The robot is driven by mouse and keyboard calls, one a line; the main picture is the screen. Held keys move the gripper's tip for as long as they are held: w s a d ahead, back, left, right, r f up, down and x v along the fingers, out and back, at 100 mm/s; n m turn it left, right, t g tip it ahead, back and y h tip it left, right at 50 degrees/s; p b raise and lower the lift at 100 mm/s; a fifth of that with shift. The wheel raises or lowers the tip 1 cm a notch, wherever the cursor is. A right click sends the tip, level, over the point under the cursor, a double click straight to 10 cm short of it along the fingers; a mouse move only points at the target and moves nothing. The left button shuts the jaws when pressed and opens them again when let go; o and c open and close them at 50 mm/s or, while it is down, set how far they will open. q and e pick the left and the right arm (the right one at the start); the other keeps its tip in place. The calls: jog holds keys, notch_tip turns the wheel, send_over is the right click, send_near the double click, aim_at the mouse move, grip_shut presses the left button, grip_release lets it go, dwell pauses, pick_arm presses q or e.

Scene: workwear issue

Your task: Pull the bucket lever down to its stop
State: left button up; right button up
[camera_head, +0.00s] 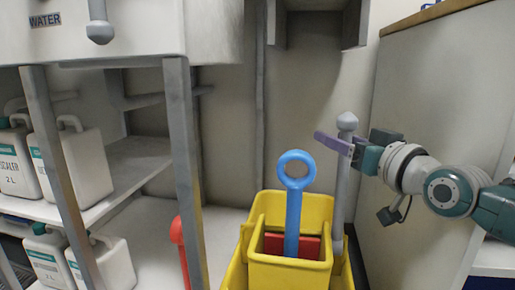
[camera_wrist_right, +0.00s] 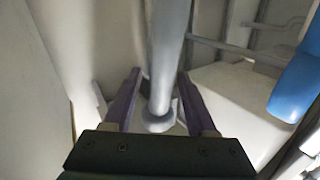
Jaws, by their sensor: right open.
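The bucket lever (camera_head: 342,180) is a grey upright bar with a rounded knob on top, at the right side of the yellow bucket (camera_head: 290,272). My right gripper (camera_head: 345,142) is at the lever's upper end, just below the knob, coming from the right. In the right wrist view its two purple fingers (camera_wrist_right: 160,76) stand apart, one on each side of the lever (camera_wrist_right: 170,50), with gaps visible. The lever's knob (camera_wrist_right: 158,118) shows close to the palm. The lever's lower end is partly hidden by the bucket. My left gripper is not in view.
A blue ring handle (camera_head: 294,205) stands in the bucket, left of the lever. A tall cabinet (camera_head: 420,90) is close on the right. Shelves with white jugs (camera_head: 75,165) and a grey post (camera_head: 185,170) are on the left. A red rounded thing (camera_head: 178,232) stands beside the post.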

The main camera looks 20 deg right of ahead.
jog(key=shift+w, duration=0.5)
grip_shut()
dwell(1.2)
